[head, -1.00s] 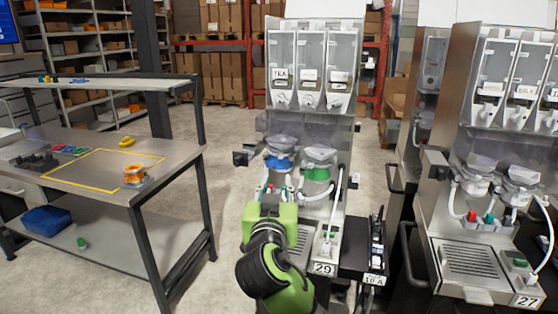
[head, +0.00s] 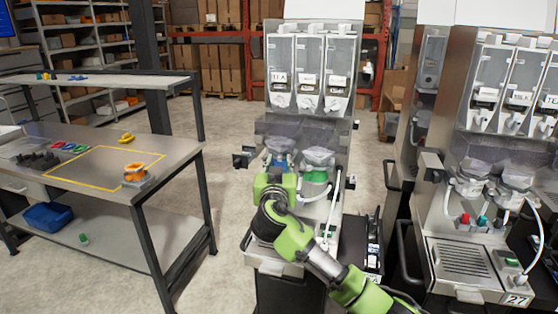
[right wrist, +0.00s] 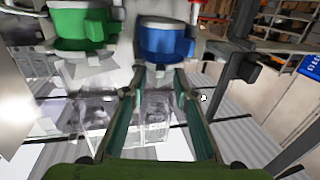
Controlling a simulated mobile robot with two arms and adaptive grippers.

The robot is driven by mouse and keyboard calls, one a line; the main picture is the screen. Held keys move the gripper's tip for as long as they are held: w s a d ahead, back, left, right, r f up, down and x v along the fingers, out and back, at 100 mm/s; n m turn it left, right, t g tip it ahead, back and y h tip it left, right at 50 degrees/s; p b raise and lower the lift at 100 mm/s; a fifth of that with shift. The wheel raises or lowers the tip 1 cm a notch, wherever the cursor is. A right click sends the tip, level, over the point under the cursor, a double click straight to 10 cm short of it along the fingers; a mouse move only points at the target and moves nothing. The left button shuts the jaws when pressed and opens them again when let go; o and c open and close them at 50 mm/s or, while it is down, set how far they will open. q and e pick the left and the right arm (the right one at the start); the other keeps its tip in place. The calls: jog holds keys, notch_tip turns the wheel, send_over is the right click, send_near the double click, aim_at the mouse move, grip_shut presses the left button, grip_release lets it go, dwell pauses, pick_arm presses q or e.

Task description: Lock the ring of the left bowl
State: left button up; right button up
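The left bowl (head: 281,145) is a clear bowl on the middle dispenser, and its blue ring is mostly hidden behind my right gripper (head: 277,163) in the head view. In the right wrist view the blue ring (right wrist: 166,42) shows large, just beyond the fingertips. My right gripper (right wrist: 160,75) is open, its two fingers spread below the ring with nothing visible between them. I cannot tell whether the tips touch the ring. The right bowl (head: 318,156) has a green ring (head: 314,177), which also shows in the wrist view (right wrist: 80,25). My left gripper is not in view.
A second dispenser (head: 470,150) stands to the right. A steel workbench (head: 185,153) with an orange-ringed part (head: 137,173) is on the left. Open floor (head: 225,190) lies between bench and dispenser. A white hose (head: 334,205) hangs near the right bowl.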

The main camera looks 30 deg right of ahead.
grip_shut()
jog(key=shift+w+a+f+m+g+h+b, duration=0.2)
jog(key=shift+m+g+h+b, duration=0.15)
jog(key=shift+b, duration=0.4)
jog(key=m+g+h+b, duration=0.1)
jog(key=b, duration=0.2)
jog(key=w+a+m+g+h+b, duration=0.1)
jog(key=m+g+h+b, duration=0.1)
jog(key=b, duration=0.1)
jog(key=w+a+m+g+h+b, duration=0.1)
jog(key=g+b, duration=0.1)
jog(key=b, duration=0.1)
jog(key=shift+w+b, duration=0.25)
jog(key=shift+b, duration=0.05)
jog(key=shift+w+a+r+m+g+h+b, duration=0.15)
jog(key=shift+w+m+g+h+b, duration=0.2)
jog(key=shift+m+g+b, duration=0.3)
jog(key=shift+w+a+r+m+g+h+b, duration=0.1)
jog(key=shift+w+m+g+h+b, duration=0.1)
jog(key=shift+m+g+h+b, duration=0.35)
jog(key=shift+g, duration=0.35)
